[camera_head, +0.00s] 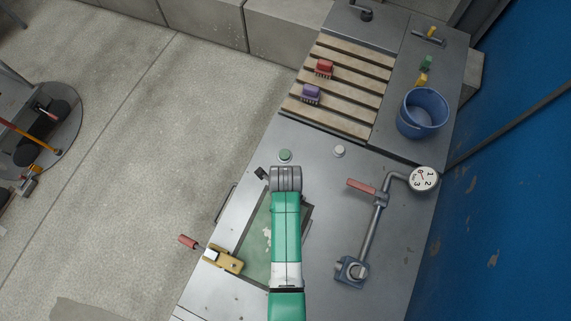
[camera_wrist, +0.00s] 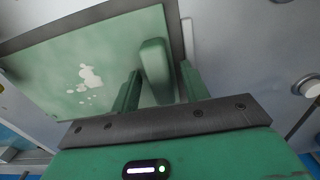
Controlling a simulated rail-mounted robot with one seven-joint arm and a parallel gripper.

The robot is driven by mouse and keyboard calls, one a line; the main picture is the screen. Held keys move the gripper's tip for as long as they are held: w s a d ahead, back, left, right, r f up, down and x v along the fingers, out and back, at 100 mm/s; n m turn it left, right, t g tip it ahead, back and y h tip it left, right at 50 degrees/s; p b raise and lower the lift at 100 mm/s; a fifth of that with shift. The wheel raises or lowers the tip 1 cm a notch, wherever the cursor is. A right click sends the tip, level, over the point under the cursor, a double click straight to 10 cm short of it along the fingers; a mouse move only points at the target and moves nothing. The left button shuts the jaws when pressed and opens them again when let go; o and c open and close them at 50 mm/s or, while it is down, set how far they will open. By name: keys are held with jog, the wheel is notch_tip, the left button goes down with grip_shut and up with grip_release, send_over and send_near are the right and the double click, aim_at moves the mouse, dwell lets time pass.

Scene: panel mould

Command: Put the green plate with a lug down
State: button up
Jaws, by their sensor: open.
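The green plate (camera_head: 258,240) lies flat in a dark-edged frame on the grey bench, partly hidden under my arm. In the wrist view the plate (camera_wrist: 80,75) shows a worn white patch, and its raised green lug (camera_wrist: 155,65) stands near its right edge. My gripper (camera_wrist: 160,80) is open, with one green finger to the left of the lug and one to the right. Both fingers look apart from the lug; depth is hard to judge. The gripper's fingers are hidden in the head view.
A yellow clamp with a red handle (camera_head: 222,258) sits left of the plate. A pipe with a red lever (camera_head: 362,186) and a dial gauge (camera_head: 423,179) stands right. Behind are a green button (camera_head: 285,155), a slatted rack (camera_head: 345,95) and a blue bucket (camera_head: 423,112).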

notch_tip(320, 180, up, 12)
jog(key=p, duration=0.1)
jog(key=shift+f, duration=0.1)
jog(key=w+r+n+t, duration=0.45)
jog(key=w+r, duration=0.25)
jog(key=r, duration=0.4)
jog(key=w+r+n+t, duration=0.4)
jog(key=w+r+t, duration=0.15)
jog(key=r, duration=0.55)
notch_tip(320, 180, up, 20)
jog(key=n+t, duration=0.6)
jog(key=s+r+n+t, duration=0.4)
jog(key=s+r, duration=0.2)
jog(key=r, duration=0.5)
jog(key=s+r+n+t, duration=0.4)
jog(key=s+r, duration=0.3)
jog(key=r, duration=0.5)
jog(key=shift+r+t, duration=0.2)
jog(key=shift+t, duration=0.3)
